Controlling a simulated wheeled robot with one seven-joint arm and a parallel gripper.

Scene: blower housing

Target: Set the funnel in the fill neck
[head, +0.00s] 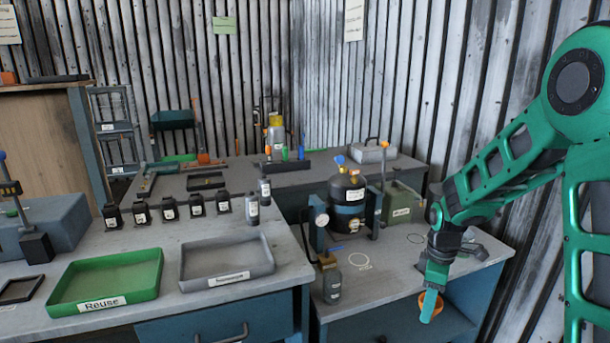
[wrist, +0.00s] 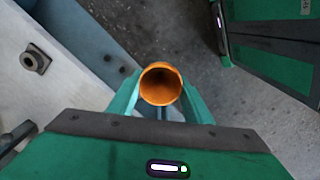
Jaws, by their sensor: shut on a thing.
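An orange funnel (head: 438,304) is held between the fingers of my gripper (head: 431,301), at the right of the head view. In the wrist view the funnel (wrist: 160,84) shows its round open mouth, pinched between the two green fingers of my gripper (wrist: 160,100). Floor shows beneath it, so it hangs beyond the bench edge. A small dark collar with a hole (wrist: 34,58) stands on the grey bench top at the left of the wrist view, apart from the funnel. It may be the fill neck; I cannot tell for sure.
The grey bench (head: 385,285) carries a black tank (head: 348,203), a green canister (head: 402,207) and a small bottle (head: 332,286). A green tray (head: 105,280) labelled Reuse and a grey tray (head: 228,260) stand on the left bench. The bench top near my gripper is mostly clear.

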